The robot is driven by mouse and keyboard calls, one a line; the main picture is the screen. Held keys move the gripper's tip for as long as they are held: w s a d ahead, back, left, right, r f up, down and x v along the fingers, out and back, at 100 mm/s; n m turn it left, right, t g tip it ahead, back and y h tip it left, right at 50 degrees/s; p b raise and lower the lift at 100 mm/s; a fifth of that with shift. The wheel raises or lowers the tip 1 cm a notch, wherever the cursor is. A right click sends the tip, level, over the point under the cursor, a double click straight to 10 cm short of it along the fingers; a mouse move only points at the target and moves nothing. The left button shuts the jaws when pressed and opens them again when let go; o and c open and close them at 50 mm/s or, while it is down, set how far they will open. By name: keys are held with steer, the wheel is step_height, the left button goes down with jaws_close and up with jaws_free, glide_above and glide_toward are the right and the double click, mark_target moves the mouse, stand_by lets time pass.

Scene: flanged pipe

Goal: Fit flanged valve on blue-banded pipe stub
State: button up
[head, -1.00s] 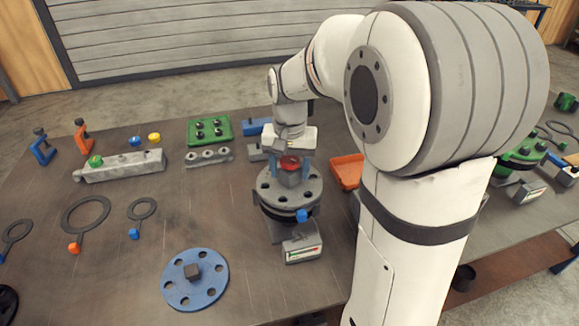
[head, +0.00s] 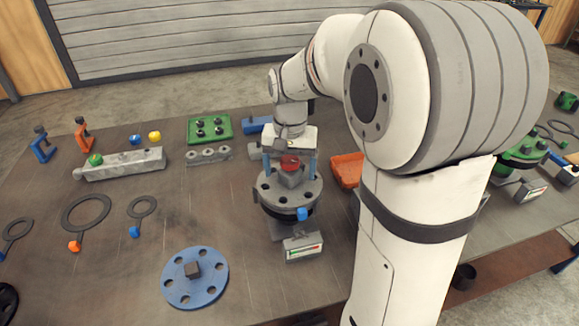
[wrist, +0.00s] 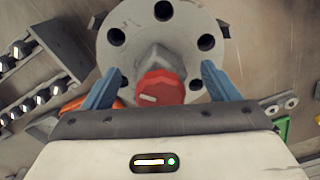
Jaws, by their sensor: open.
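The flanged valve is a grey round flange (head: 270,193) with bolt holes and a red knob (head: 290,162) on a grey block at its centre. It rests on top of a grey pipe stub (head: 284,230) with a dark ring and a small blue piece (head: 302,214) at its front. My gripper (head: 290,168) is above the flange, its blue fingers apart on either side of the knob. In the wrist view my gripper (wrist: 158,82) has clear gaps between both fingers and the red knob (wrist: 159,88). The seam under the flange is partly hidden.
A gauge box (head: 303,246) stands in front of the stub. A blue flange disc (head: 212,280) lies at the front left. An orange tray (head: 347,168) is close to the right. A green tray (head: 209,128) is behind left. Ring tools (head: 86,202) lie left.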

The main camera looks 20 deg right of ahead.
step_height(320, 180, up, 8)
steer(key=shift+f, duration=0.25)
step_height(320, 180, up, 9)
steer(key=p, duration=0.7)
steer(key=shift+r+p, duration=0.15)
steer(key=shift+p, duration=0.2)
steer(key=shift+s, duration=0.1)
